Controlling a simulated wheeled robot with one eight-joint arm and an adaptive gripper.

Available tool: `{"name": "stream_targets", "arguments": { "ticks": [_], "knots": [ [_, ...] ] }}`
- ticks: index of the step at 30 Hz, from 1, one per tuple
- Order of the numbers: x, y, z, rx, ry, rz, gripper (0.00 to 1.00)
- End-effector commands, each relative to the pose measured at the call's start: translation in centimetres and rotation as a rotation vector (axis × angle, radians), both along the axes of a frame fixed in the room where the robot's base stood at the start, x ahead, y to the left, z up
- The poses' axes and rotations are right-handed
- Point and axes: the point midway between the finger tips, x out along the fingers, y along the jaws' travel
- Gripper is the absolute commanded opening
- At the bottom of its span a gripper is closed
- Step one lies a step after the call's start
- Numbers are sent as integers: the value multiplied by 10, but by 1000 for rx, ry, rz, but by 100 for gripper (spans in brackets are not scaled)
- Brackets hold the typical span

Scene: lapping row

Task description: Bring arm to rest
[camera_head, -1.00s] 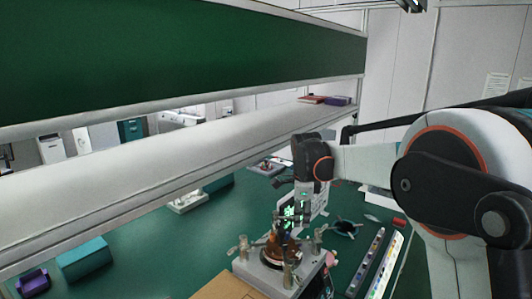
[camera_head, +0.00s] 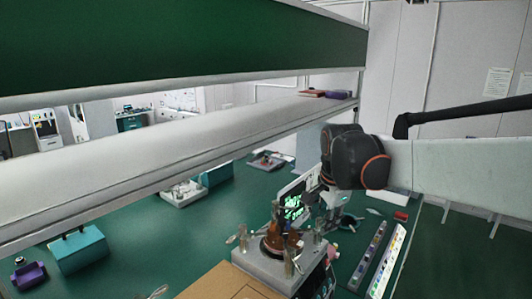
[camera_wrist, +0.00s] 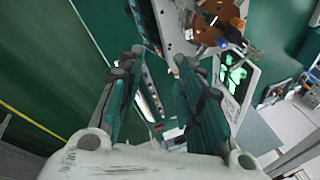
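My gripper (camera_head: 335,205) is at the end of my arm, above the green bench top, just right of a lapping machine (camera_head: 275,262) in the head view. In the wrist view, my gripper (camera_wrist: 158,68) shows two teal-padded fingers spread apart with nothing held between them. The machine, with its brown round plate (camera_wrist: 212,22), lies beyond the fingertips at the upper right of that view. In the head view my forearm runs in from the right edge, and the wrist partly hides the gripper.
A screen with green marks (camera_head: 293,207) stands close behind the machine. A cardboard box (camera_head: 225,283) is at the front. A long grey shelf (camera_head: 130,165) crosses above the bench. Sample strips (camera_head: 386,262) lie to the right. The bench middle (camera_head: 170,235) is clear.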

Motion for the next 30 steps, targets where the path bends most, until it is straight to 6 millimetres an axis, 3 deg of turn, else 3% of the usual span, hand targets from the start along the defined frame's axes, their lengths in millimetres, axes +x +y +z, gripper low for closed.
{"name": "stream_targets", "arguments": {
  "ticks": [1, 14, 30],
  "knots": [
    [-15, -4, -5, -14, -12, 43, 34],
    [-118, -28, -37, -174, -120, 447, 34],
    [-233, -46, -127, -444, -233, 911, 34]
  ]
}}
